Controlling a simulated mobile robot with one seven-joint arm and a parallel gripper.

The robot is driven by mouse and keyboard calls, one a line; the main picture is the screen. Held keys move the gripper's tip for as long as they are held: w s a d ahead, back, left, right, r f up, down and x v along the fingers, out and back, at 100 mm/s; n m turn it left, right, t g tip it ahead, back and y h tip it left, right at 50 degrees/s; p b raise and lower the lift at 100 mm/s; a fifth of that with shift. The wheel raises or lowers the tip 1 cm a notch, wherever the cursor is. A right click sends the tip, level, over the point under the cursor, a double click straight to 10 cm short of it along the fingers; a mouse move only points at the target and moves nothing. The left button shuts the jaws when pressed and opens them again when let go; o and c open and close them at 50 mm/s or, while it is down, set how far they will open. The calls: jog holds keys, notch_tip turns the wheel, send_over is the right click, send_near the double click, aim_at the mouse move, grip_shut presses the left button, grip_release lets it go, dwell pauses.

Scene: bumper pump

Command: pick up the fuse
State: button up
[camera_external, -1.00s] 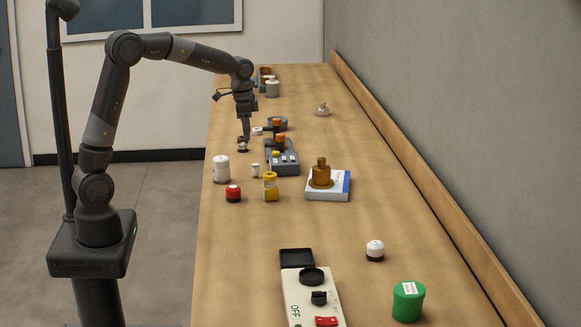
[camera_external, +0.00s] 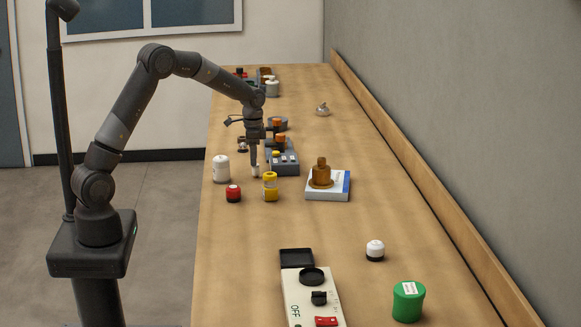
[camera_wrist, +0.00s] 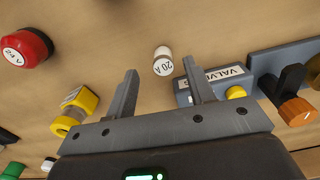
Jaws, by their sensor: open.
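The fuse (camera_wrist: 163,61) is a small white cylinder marked "20 A", standing on the wooden table. In the wrist view it lies just beyond and between the tips of my open gripper (camera_wrist: 160,80), with nothing held. In the external view my gripper (camera_external: 255,160) points down right over the fuse (camera_external: 256,171), whose upper part the fingers partly cover. I cannot tell whether the fingers touch it.
A brown knobbed piece on a white block (camera_external: 328,190) stands to the right.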

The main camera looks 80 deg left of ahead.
aim_at(256, 171)
jog(key=f, duration=0.4)
jog(key=shift+w+a+f, duration=0.15)
jog(key=shift+w+f, duration=0.2)
jog(key=shift+c, duration=0.2)
jog(key=c, duration=1)
jog(key=shift+r, duration=0.1)
